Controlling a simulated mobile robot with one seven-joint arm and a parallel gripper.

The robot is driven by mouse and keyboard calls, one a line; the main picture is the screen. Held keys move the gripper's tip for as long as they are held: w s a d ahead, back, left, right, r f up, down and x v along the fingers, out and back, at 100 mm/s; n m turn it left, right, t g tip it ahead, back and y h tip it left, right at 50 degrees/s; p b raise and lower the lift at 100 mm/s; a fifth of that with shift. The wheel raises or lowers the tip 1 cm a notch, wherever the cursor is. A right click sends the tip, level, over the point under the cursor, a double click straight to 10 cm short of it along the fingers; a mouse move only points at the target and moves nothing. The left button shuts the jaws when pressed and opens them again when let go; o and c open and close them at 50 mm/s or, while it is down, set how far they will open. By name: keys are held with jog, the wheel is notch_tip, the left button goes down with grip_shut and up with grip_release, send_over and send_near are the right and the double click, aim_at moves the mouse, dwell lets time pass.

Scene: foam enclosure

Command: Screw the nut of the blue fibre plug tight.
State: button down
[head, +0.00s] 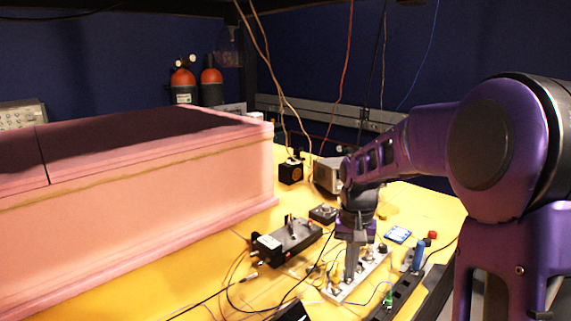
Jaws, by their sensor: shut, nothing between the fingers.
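My gripper (350,277) points straight down over a pale strip (338,297) with small fittings on it, on the yellow table. Its fingers are together and hold nothing. The fingertips are at or just above the strip; I cannot tell whether they touch it. A thin blue cable (376,291) curves to the strip's right side. The blue fibre plug and its nut are too small to make out, and my fingers may hide them. An upright blue piece (418,257) stands to the right of the strip.
A black instrument box (286,241) lies left of my gripper, with loose cables (245,284) in front. A dark bar (405,291) runs along the right. A large pink foam block (140,215) fills the left side. Cables (347,75) hang from above behind my arm.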

jog(key=shift+w+a+p, duration=0.15)
jog(key=shift+a+p, duration=0.2)
jog(key=shift+p, duration=0.4)
jog(key=shift+s+a, duration=0.1)
jog(key=shift+s, duration=0.2)
jog(key=shift+r, duration=0.15)
notch_tip(320, 180, up, 6)
jog(key=p, duration=0.5)
jog(key=shift+s+f, duration=0.1)
jog(key=shift+f, duration=0.1)
jog(key=shift+s, duration=0.15)
